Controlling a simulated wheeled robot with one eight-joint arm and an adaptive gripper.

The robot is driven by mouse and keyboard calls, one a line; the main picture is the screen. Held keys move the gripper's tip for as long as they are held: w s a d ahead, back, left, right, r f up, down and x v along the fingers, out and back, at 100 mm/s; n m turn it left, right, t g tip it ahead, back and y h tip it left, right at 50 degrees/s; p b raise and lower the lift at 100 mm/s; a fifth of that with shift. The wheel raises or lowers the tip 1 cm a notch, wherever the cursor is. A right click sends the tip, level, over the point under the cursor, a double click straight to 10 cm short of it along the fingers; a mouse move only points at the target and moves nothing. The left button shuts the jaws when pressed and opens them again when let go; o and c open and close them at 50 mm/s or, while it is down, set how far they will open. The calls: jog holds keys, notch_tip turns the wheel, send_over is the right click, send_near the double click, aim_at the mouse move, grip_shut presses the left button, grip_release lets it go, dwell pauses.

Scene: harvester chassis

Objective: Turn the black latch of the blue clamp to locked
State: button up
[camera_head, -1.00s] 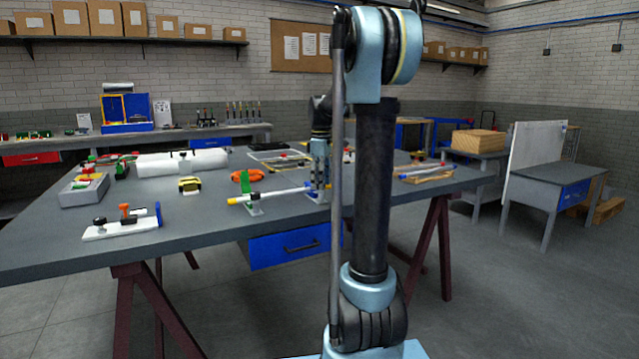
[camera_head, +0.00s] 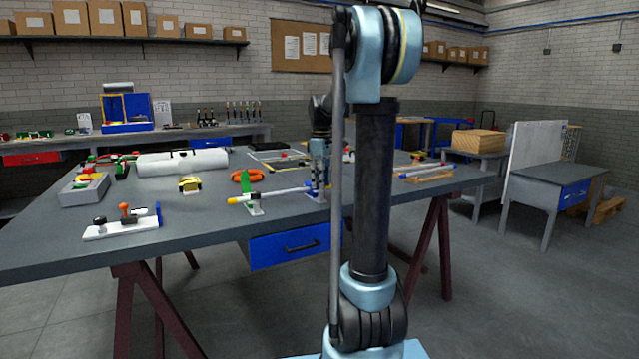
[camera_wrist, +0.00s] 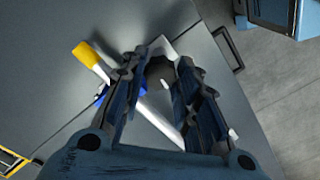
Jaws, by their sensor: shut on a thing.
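My gripper (camera_head: 318,190) is at the right part of the rod on the table, pointing down. In the wrist view its two fingers (camera_wrist: 163,62) sit on either side of the black latch (camera_wrist: 160,74) and are shut on it. Bits of the blue clamp (camera_wrist: 141,92) show beside and below the fingers; most of it is hidden. A white rod with a yellow end (camera_wrist: 87,55) runs under the fingers. The latch's angle is hard to tell.
A white fixture with black and orange knobs (camera_head: 123,222) stands at the front left of the table. A yellow-and-black item (camera_head: 190,185) and an orange coil (camera_head: 246,175) lie behind the rod. A blue drawer (camera_head: 296,244) hangs under the table edge.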

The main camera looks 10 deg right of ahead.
jog(key=m, duration=0.8)
jog(key=shift+m, duration=0.4)
jog(key=m, duration=0.4)
jog(key=shift+m, duration=1.8)
jog(key=o, duration=1.1)
jog(key=shift+c, duration=0.2)
jog(key=shift+r, duration=0.1)
